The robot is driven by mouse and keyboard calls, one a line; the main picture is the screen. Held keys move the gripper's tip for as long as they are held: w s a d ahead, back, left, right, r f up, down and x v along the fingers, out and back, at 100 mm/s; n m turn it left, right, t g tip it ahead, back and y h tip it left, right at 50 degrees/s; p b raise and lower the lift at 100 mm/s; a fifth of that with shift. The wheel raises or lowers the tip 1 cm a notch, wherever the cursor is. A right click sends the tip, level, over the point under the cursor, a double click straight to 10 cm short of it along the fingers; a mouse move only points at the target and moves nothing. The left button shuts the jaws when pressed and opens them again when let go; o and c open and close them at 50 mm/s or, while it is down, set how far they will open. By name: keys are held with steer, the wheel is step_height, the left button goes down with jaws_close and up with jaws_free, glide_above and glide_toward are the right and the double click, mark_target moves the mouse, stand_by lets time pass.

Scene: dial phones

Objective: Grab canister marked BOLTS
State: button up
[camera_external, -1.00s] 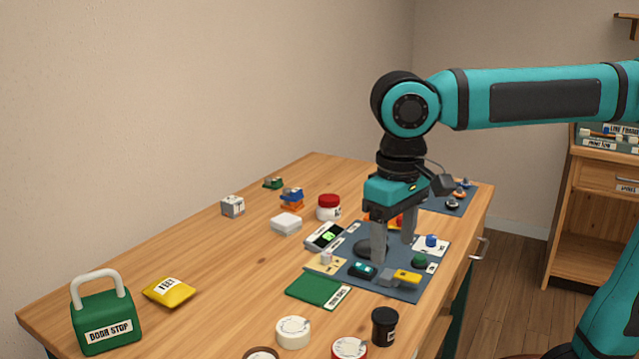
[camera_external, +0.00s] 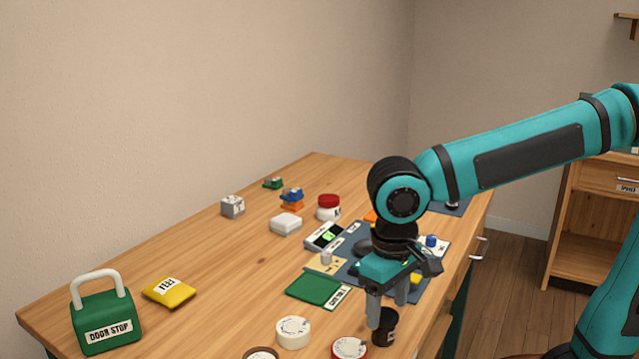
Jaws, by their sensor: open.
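A small black canister (camera_external: 387,332) with a pale label stands upright near the table's front edge. The writing on the label is too small to read, so I cannot tell whether it says BOLTS. My gripper (camera_external: 387,314) points down at the canister, with its jaws open. One finger is at the canister's left side and partly covers it; the other is at or behind its upper right. I cannot tell whether either finger touches it. A white jar with a red lid (camera_external: 328,207) stands farther back; its label is also unreadable.
A white dial disc (camera_external: 293,333) and a red-rimmed disc (camera_external: 349,348) lie left of the black canister. A green booklet (camera_external: 319,290) and a blue-grey mat (camera_external: 352,272) with small parts lie behind. A green DOOR STOP weight (camera_external: 106,322) stands front left.

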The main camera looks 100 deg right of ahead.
mark_target(385, 315)
steer(key=shift+d+f, duration=0.2)
steer(key=shift+f, duration=2.05)
steer(key=c, duration=0.9)
